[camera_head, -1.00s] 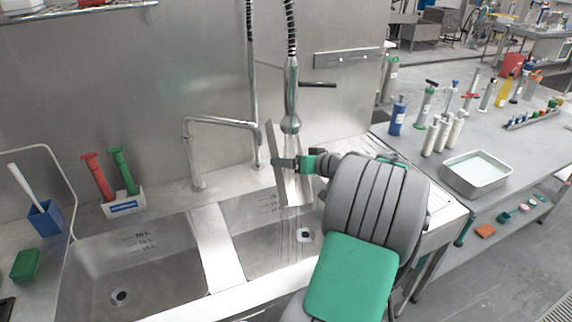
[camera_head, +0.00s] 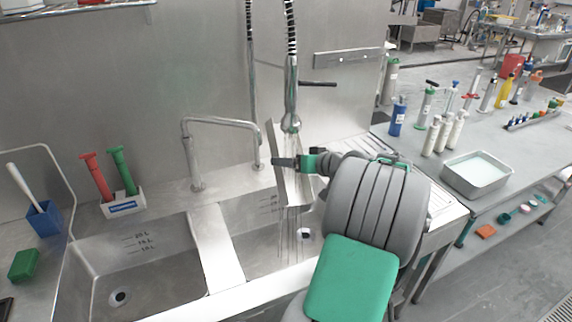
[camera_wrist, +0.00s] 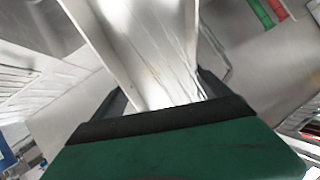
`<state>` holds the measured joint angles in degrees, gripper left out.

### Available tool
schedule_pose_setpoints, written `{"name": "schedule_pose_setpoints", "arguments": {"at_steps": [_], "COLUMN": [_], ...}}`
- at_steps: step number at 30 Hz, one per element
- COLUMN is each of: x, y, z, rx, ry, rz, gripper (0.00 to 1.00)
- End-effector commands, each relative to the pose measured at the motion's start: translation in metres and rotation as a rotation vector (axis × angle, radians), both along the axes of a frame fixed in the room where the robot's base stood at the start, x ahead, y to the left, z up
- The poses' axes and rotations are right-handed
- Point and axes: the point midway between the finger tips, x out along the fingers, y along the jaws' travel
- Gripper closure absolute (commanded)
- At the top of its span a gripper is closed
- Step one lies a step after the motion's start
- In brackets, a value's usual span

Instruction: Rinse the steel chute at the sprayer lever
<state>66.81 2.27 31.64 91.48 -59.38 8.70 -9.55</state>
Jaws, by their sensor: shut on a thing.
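The steel chute (camera_head: 283,180) is held upright and slightly tilted over the right sink basin. It fills the middle of the wrist view (camera_wrist: 150,50), its channel wet with thin streaks. My gripper (camera_head: 290,163) is shut on the chute, one finger showing at its left edge. The sprayer head (camera_head: 291,108) hangs on its spring hose right at the chute's upper end. Its dark lever (camera_head: 318,84) sticks out to the right. Thin streams of water fall from the chute's lower end into the basin. My arm hides part of the right basin.
The left basin (camera_head: 140,275) is empty. A bent faucet (camera_head: 190,150) stands behind the divider, left of the chute. A holder with red and green tools (camera_head: 122,203) sits behind the left basin. A side table at right bears bottles and a steel tray (camera_head: 476,185).

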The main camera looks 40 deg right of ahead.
Motion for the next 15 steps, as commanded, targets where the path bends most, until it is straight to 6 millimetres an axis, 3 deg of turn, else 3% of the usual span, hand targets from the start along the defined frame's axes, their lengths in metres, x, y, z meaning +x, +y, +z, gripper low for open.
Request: {"name": "schedule_pose_setpoints", "arguments": {"at_steps": [15], "x": [0.0007], "y": [-0.008], "z": [0.0007], "rx": [-0.002], "ry": [-0.001], "rz": [-0.001], "gripper": [0.75]}}
